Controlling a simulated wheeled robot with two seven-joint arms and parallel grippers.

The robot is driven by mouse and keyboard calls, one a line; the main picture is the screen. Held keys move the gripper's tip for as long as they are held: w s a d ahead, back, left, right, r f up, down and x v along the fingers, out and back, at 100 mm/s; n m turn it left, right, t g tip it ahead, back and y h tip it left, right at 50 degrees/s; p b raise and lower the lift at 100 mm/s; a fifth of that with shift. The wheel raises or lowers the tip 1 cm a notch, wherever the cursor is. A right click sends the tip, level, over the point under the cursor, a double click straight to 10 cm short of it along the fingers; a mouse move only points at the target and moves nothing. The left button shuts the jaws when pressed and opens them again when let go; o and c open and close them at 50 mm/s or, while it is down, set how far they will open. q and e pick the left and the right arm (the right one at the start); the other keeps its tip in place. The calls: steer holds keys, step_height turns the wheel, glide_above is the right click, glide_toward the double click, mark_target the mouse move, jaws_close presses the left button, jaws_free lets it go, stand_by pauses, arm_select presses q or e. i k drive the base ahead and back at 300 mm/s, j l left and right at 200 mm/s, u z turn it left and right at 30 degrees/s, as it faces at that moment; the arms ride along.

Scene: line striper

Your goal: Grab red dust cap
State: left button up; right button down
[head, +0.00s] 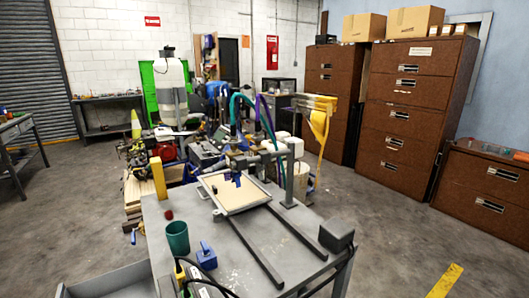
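A small dark red piece (168,215), which looks like the red dust cap, sits on the left part of the grey metal table (222,258), near its left edge. It stands just behind a green cup (177,238) and in front of a yellow upright block (159,176). It is too small to make out its details. Neither of my grippers shows in the head view.
A blue object (206,256) stands right of the cup. Dark cables and a yellow part lie at the table's front left. A shallow tray (258,195) and two dark rails occupy the table's right. Brown cabinets (411,112) line the right wall.

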mark_target(169, 215)
steer(key=k+j+u, duration=0.25)
steer(key=j, duration=0.4)
steer(key=j+u, duration=0.25)
steer(key=j, duration=0.35)
steer(key=k+j+u, duration=0.1)
steer(key=j+u, duration=0.15)
steer(key=j, duration=0.45)
steer(key=k, duration=1.1)
steer(key=k+z, duration=0.1)
steer(key=z, duration=2.85)
steer(key=k+j+z, duration=0.1)
steer(key=j, duration=0.4)
steer(key=k+j+z, duration=0.1)
steer(key=j, duration=0.35)
steer(key=k+j+z, duration=0.1)
steer(key=j, duration=0.4)
steer(key=k+j+z, duration=0.1)
steer(key=k+j, duration=0.15)
steer(key=j, duration=0.2)
steer(key=k+j+z, duration=0.1)
steer(key=j, duration=0.35)
steer(key=k+j+z, duration=0.1)
steer(key=k+j, duration=0.2)
steer(key=k+j+z, duration=0.1)
steer(key=j, duration=0.4)
steer(key=k+j+z, duration=0.1)
steer(key=k+j, duration=0.25)
